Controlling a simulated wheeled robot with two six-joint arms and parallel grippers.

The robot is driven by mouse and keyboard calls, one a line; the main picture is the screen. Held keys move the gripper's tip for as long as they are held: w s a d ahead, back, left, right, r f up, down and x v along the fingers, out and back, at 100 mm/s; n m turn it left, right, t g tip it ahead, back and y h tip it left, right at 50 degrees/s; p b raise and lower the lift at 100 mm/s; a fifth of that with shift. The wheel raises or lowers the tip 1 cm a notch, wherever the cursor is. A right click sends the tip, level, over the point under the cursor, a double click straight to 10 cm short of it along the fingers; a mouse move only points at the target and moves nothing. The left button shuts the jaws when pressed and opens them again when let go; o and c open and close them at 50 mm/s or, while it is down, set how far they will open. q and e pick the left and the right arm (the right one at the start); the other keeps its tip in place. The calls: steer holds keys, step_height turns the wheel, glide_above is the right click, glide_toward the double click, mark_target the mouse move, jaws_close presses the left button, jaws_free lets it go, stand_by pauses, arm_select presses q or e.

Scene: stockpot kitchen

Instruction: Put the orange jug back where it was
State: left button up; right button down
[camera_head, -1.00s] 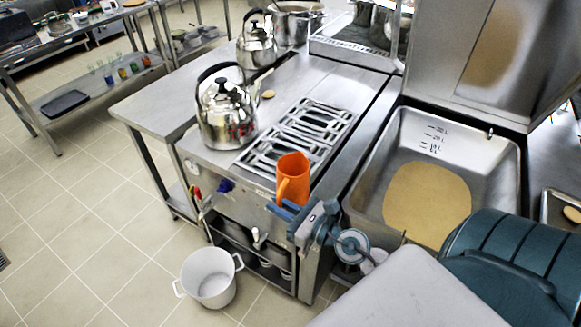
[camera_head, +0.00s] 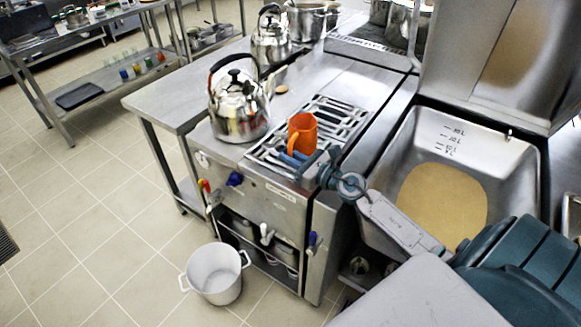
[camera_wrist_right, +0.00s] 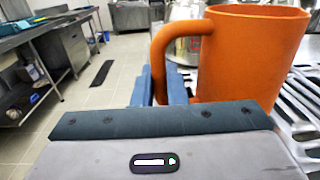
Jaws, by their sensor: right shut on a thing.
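The orange jug (camera_head: 302,131) is upright at the front right part of the stove's burner grates (camera_head: 327,117). I cannot tell whether its base touches the grates. My right gripper (camera_head: 303,160) reaches it from the front and is shut on its handle. In the right wrist view the jug (camera_wrist_right: 252,55) stands to the right with its handle between the blue fingers (camera_wrist_right: 162,90). The jug's lower part is hidden behind the gripper body there. My left gripper is not in view.
A large steel kettle (camera_head: 238,108) stands left of the grates. A sink-like pan (camera_head: 400,150) with tan contents lies to the right. A white pot (camera_head: 214,274) is on the floor in front. A steel side table (camera_head: 165,98) adjoins the stove at left.

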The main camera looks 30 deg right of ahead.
step_height(320, 180, down, 3)
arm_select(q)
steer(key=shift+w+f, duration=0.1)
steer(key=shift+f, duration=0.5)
arm_select(e)
steer(key=shift+a, duration=0.1)
steer(key=shift+s+r, duration=0.1)
steer(key=c, duration=1.9)
jaws_free()
steer(key=shift+f+b, duration=0.25)
steer(key=shift+b, duration=0.1)
steer(key=o, duration=0.4)
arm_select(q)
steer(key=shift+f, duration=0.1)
arm_select(e)
steer(key=shift+o, duration=0.2)
steer(key=shift+r, duration=0.1)
